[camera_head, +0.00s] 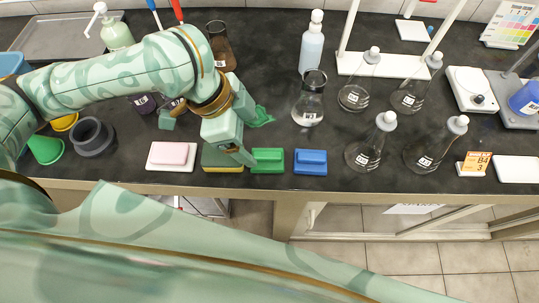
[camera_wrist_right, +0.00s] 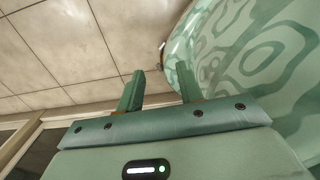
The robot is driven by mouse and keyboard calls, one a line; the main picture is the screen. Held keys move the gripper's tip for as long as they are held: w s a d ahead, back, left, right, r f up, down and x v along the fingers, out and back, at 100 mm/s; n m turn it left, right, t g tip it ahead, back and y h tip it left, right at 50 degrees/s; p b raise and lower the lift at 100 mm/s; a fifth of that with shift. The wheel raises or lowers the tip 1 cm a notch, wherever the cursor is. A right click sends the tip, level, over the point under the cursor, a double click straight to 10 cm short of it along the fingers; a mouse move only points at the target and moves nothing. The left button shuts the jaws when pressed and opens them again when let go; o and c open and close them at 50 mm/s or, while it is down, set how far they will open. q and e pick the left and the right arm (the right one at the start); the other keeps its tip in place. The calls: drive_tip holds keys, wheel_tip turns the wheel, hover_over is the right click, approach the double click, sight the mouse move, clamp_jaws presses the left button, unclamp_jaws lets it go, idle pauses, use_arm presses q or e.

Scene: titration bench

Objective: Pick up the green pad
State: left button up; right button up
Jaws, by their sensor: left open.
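The green pad (camera_head: 267,160) lies flat near the front edge of the dark bench, between a blue pad (camera_head: 310,162) and a yellow sponge (camera_head: 222,162). My left gripper (camera_head: 242,153) is open and points down beside the green pad's left end, partly over the sponge. A finger shows close to the pad, but contact cannot be told. The far side of the gripper is partly hidden by its own body. My right gripper (camera_wrist_right: 158,88) shows in the right wrist view with its fingers apart and nothing between them, away from the bench.
A pink block (camera_head: 171,153) on a white dish lies left of the sponge. Several stoppered flasks (camera_head: 363,155) stand to the right, and an open flask (camera_head: 309,105) stands behind the pads. A dark cup (camera_head: 92,137) and green funnel (camera_head: 45,149) stand at left.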

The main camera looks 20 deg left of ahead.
sight(267, 155)
use_arm(q)
drive_tip(key=b+x, duration=0.1)
drive_tip(key=x, duration=0.3)
drive_tip(key=shift+w+a, duration=0.1)
drive_tip(key=shift+w, duration=0.05)
drive_tip(key=shift+d+f+b, duration=0.25)
drive_tip(key=shift+f+b, duration=0.2)
drive_tip(key=shift+f, duration=0.05)
drive_tip(key=b+x, duration=0.3)
drive_tip(key=x, duration=0.1)
drive_tip(key=shift+a+f, duration=0.1)
drive_tip(key=shift+a, duration=0.05)
drive_tip(key=shift+w+d+f+b, duration=0.1)
drive_tip(key=shift+d+f+b, duration=0.1)
drive_tip(key=shift+f+b, duration=0.2)
drive_tip(key=shift+r, duration=0.15)
drive_tip(key=c, duration=1.1)
